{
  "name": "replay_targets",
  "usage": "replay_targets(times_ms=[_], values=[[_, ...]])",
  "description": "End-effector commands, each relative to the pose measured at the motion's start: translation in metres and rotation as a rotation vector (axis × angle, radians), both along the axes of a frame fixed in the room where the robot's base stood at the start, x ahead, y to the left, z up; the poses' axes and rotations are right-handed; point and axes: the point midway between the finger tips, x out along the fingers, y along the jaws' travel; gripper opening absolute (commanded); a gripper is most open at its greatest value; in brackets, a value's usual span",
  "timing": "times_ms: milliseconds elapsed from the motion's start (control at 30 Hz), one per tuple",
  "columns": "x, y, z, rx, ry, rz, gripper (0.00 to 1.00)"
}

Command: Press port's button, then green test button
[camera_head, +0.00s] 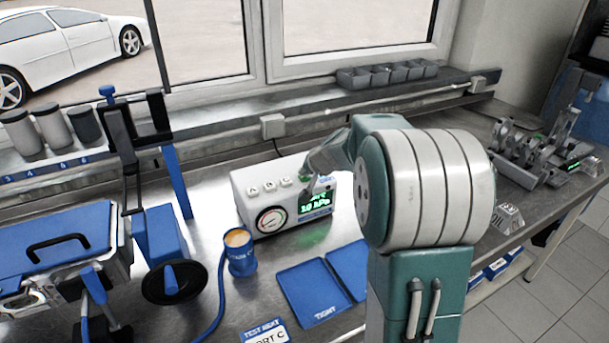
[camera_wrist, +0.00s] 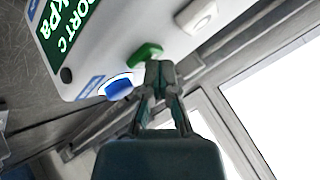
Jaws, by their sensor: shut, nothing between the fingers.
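The white test box (camera_head: 262,188) stands on the bench with a round gauge (camera_head: 271,220) and a lit green display (camera_head: 315,202) on its front. White lettered buttons (camera_head: 268,186) line its top; my arm hides the right end. In the wrist view the display (camera_wrist: 70,25) reads PORT C and kPa. The green button (camera_wrist: 147,53) is on the box's top, between a white button (camera_wrist: 197,16) and a blue one (camera_wrist: 118,86). My gripper (camera_wrist: 157,75) is shut and empty, its tips at the green button's edge; I cannot tell whether they touch it.
A card (camera_head: 264,334) reading TEST NEXT, with PORT C partly cut off, lies at the front. A blue cup (camera_head: 240,262) with a hose and blue trays (camera_head: 312,293) sit before the box. Window sill behind.

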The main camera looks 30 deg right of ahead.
Motion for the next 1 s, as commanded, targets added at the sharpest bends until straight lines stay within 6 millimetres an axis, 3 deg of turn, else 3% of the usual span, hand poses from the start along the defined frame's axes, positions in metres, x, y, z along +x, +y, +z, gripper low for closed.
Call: replay_targets(times_ms=[500, 800, 1000], values=[[0.0, 0.0, 0.018, -0.001, 0.0, 0.001, 0.0], [0.0, 0.0, 0.02, -0.001, 0.0, 0.001, 0.0], [0.001, 0.0, 0.036, -0.001, -0.003, 0.001, 0.0]])
